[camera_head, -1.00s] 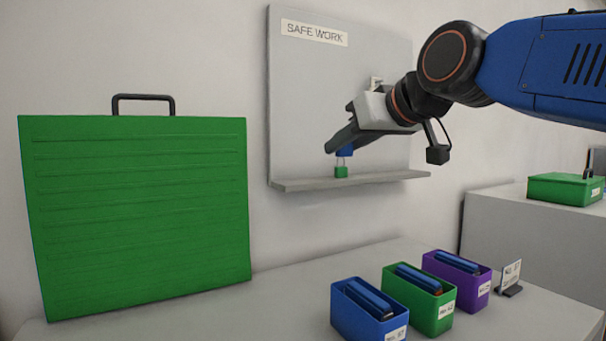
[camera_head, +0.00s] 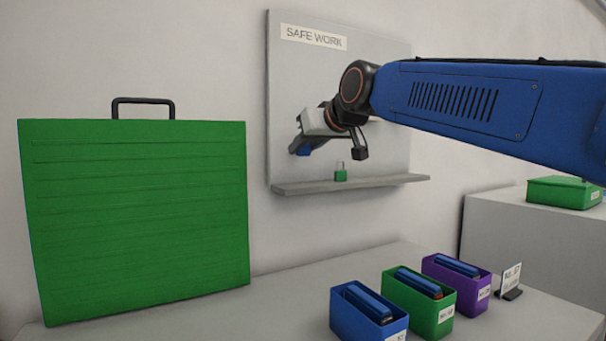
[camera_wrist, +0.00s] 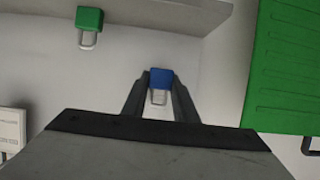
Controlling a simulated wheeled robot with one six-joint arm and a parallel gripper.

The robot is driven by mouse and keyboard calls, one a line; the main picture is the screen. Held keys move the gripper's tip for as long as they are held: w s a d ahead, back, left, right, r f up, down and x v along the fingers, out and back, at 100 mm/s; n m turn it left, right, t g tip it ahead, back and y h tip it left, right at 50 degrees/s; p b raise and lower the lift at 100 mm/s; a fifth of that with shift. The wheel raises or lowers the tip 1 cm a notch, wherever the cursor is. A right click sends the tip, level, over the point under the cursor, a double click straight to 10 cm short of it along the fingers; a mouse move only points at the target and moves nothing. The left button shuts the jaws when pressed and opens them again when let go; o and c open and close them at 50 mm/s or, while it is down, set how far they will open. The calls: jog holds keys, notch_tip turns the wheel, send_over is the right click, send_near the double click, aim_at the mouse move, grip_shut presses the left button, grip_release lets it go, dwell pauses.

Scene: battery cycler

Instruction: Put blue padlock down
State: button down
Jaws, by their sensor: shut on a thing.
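The blue padlock (camera_wrist: 160,77) is between the fingertips of my gripper (camera_wrist: 160,84) in the wrist view, its shackle pointing toward the gripper's palm. My gripper is shut on it. In the head view the blue padlock (camera_head: 303,150) is a small blue patch at the fingers of my gripper (camera_head: 298,148), in front of the SAFE WORK board and above the left part of its shelf (camera_head: 350,186). I see a gap between the padlock and the shelf. A green padlock (camera_head: 341,173) stands upright on the shelf to the right; it also shows in the wrist view (camera_wrist: 89,20).
A large green case (camera_head: 140,215) stands on the table at left. Blue (camera_head: 350,320), green (camera_head: 420,314) and purple (camera_head: 462,288) bins holding blue-topped items stand at front right, near a small card (camera_head: 511,279). The shelf left of the green padlock is clear.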

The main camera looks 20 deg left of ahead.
jog(key=shift+w+a+f, duration=0.1)
jog(key=shift+f, duration=1.9)
jog(key=shift+w+a+f, duration=0.1)
jog(key=shift+a+f, duration=0.05)
jog(key=shift+f, duration=1.1)
jog(key=shift+f, duration=0.15)
jog(key=c, duration=1.4)
grip_release()
jog(key=v, duration=1.7)
jog(key=shift+d+f, duration=0.2)
jog(key=shift+d, duration=0.1)
